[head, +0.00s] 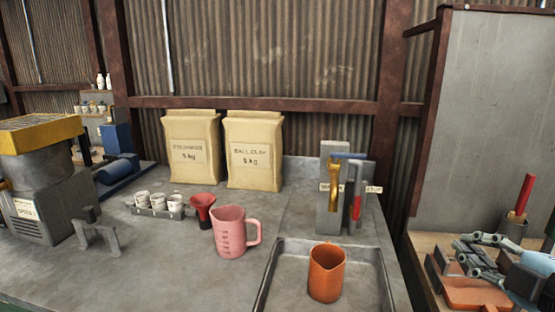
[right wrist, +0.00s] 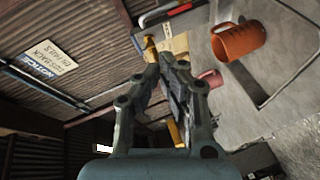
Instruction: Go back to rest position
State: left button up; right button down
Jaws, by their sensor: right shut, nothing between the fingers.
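My right gripper (head: 470,252) is at the lower right of the head view, over the bench on the right and apart from the jug and the pitcher. Its fingers are shut with nothing between them; they also show in the right wrist view (right wrist: 165,72). My left gripper is in neither view. An orange jug (head: 326,273) stands upright in a grey metal tray (head: 372,262). A pink measuring pitcher (head: 231,232) stands on the table left of the tray. In the right wrist view, the orange jug (right wrist: 238,42) shows at the upper right.
A stand with hanging tools (head: 333,200) is behind the tray. Two paper sacks (head: 254,152) stand at the back. A grey panel (head: 480,110) rises behind the right bench.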

jog(key=s+a+f+m+g+h, duration=0.1)
jog(key=s+a+f+m+g, duration=0.15)
jog(key=s+m+g, duration=0.35)
jog(key=s+a+f+m+g+h, duration=0.1)
jog(key=s+a+f+m+g, duration=0.2)
jog(key=s, duration=0.5)
jog(key=s+a+f+m+g, duration=0.1)
jog(key=s+f+m+g, duration=0.2)
jog(key=s+m, duration=0.3)
notch_tip(320, 180, down, 32)
jog(key=s+d+g+b, duration=0.1)
jog(key=s+d+b, duration=0.15)
jog(key=b, duration=0.55)
pick_arm(q)
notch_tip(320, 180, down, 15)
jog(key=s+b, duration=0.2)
jog(key=b, duration=0.4)
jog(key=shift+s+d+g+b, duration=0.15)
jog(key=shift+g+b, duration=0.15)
pick_arm(e)
jog(key=s+f+g, duration=0.1)
jog(key=s+f, duration=0.8)
jog(key=f, duration=0.3)
jog(key=s+f, duration=1)
jog(key=f, duration=0.3)
jog(key=shift+s+d+g, duration=0.2)
jog(key=shift+d+g, duration=0.2)
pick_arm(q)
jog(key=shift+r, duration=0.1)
